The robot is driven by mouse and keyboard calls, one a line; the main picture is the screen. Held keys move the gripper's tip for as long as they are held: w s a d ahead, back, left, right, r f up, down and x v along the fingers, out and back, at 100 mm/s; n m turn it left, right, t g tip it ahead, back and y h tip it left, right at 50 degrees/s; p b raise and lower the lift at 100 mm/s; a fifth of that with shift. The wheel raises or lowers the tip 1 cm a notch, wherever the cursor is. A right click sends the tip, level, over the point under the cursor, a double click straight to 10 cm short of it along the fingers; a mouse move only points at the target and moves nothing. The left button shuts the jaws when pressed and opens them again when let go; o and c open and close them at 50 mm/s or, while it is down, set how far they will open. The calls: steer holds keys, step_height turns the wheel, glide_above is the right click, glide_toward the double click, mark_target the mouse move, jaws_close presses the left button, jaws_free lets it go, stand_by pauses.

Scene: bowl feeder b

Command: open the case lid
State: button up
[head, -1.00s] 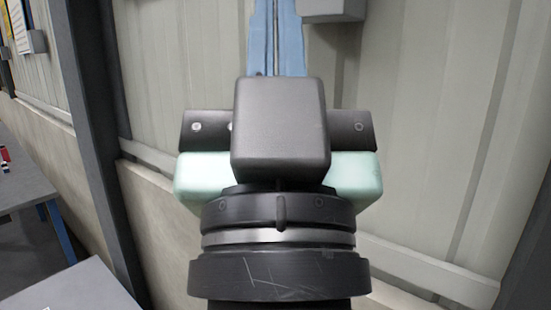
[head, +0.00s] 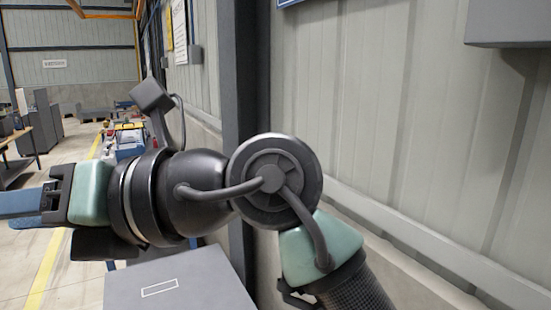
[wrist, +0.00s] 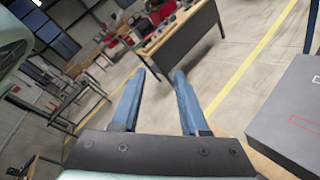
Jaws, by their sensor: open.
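My gripper (head: 20,205) points left in the head view, its blue fingers reaching the left edge. In the wrist view my gripper (wrist: 160,78) is open, with two blue fingers apart and only distant floor and furniture between them. No case or lid can be clearly identified. A flat grey surface (head: 205,292) with a white outlined rectangle lies below my arm in the head view. A dark grey flat-topped thing (wrist: 285,110) with red and white outlines is at the right of the wrist view; I cannot tell whether it is the case. My gripper touches neither.
A corrugated wall (head: 400,110) and a dark post (head: 245,60) stand close to my arm on the right. A grey box (head: 510,22) hangs on the wall. A workbench (wrist: 185,45) with several items stands beyond the fingers. Open floor with a yellow line (wrist: 250,60) lies between.

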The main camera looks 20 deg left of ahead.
steer(key=w+d+f+m+t+h, duration=0.1)
steer(key=w+d+f+t+h, duration=0.35)
steer(key=f, duration=0.75)
steer(key=w+d+f+m+h, duration=0.2)
steer(key=w+d+f+h, duration=0.25)
steer(key=d, duration=0.35)
steer(key=w+d+f+m+h, duration=0.1)
steer(key=w+d+f+h, duration=0.25)
steer(key=d+h, duration=0.35)
steer(key=shift+t+y, duration=0.25)
steer(key=shift+y, duration=0.45)
steer(key=f, duration=0.4)
steer(key=s+f+p, duration=0.1)
steer(key=f, duration=0.3)
steer(key=f+p, duration=0.1)
steer(key=f, duration=0.3)
steer(key=shift+s+f, duration=0.2)
steer(key=shift+f, duration=0.2)
jaws_close()
